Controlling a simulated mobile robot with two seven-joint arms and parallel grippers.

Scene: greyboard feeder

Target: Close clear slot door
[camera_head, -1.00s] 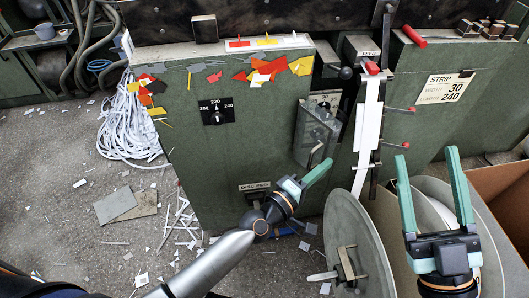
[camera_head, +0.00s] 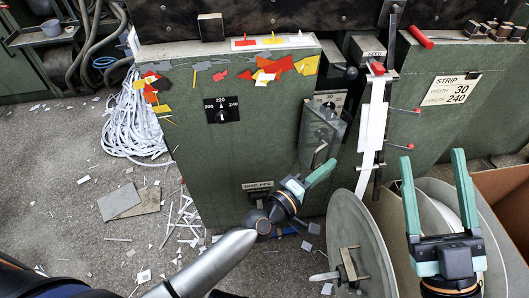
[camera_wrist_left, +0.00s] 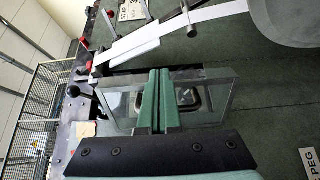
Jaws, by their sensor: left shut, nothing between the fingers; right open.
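The clear slot door (camera_head: 322,128) is a see-through panel on the front of the green machine, below a small dial. It appears to stand out at an angle from the machine face. Its glassy panel also shows in the left wrist view (camera_wrist_left: 216,98), with a dark handle-like frame behind the fingers. My left gripper (camera_head: 331,164) has its green fingers together and empty, just below the door. In the left wrist view its fingers (camera_wrist_left: 159,78) overlap the panel; I cannot tell whether they touch it. My right gripper (camera_head: 432,155) is open and empty, pointing up at the lower right.
A white strip (camera_head: 373,125) runs down from the feed slot to a grey reel (camera_head: 350,235) right of my left gripper. Levers with red knobs stick out near it. A cardboard box (camera_head: 505,190) stands at the right. Paper scraps litter the floor.

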